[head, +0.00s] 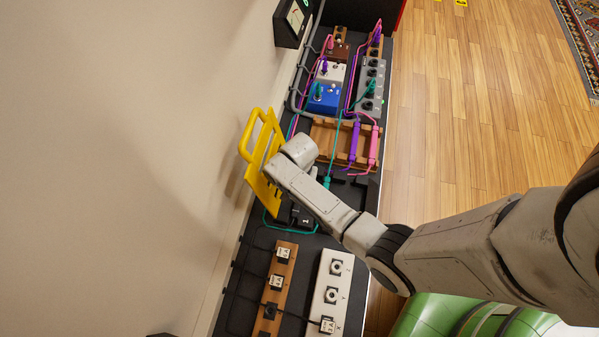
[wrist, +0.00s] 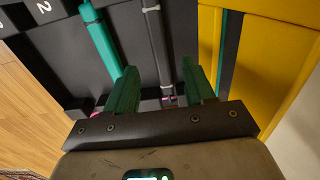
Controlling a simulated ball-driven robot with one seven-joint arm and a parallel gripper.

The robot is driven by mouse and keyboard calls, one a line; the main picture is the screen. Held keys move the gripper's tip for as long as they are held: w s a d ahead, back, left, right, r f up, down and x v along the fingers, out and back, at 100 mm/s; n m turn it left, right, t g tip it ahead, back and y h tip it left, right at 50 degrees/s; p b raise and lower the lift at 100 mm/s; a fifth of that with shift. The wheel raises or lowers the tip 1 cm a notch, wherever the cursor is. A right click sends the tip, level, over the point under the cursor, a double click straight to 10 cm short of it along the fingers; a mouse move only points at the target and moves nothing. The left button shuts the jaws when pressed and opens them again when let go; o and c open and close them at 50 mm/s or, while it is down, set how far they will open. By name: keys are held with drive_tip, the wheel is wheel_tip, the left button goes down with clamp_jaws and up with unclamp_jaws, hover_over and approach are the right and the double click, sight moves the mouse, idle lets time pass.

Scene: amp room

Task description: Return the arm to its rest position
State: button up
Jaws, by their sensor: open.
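My arm (head: 330,205) reaches from the lower right over the black board, and its end is beside a yellow bracket with a handle (head: 250,135). My gripper is hidden under the wrist in the head view. In the wrist view my gripper (wrist: 158,68) has its two green fingers apart, with nothing clamped between them. A dark cylindrical plug or cable (wrist: 152,35) shows beyond the gap between the fingers. I cannot tell how far below them it is.
A teal plug (wrist: 100,38) lies left of the fingers; the yellow bracket (wrist: 265,75) is close on the right. A blue pedal (head: 325,97), a wooden rack (head: 330,138) and a white socket strip (head: 331,285) sit on the board.

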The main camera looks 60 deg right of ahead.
wheel_tip(320, 180, up, 5)
drive_tip(key=shift+r+p, duration=0.1)
drive_tip(key=shift+p, duration=0.85)
drive_tip(key=s+a+r+n+t, duration=0.1)
drive_tip(key=s+a+r+n, duration=0.2)
drive_tip(key=s+r+n, duration=0.45)
drive_tip(key=s+a+r+n, duration=0.2)
drive_tip(key=s+r+n, duration=0.45)
drive_tip(key=r, duration=0.25)
wheel_tip(320, 180, up, 28)
drive_tip(key=p, duration=2.8)
drive_tip(key=shift+s+a+r+m, duration=0.15)
drive_tip(key=shift+s+a+m, duration=0.1)
drive_tip(key=shift+m, duration=0.15)
drive_tip(key=shift+c, duration=0.3)
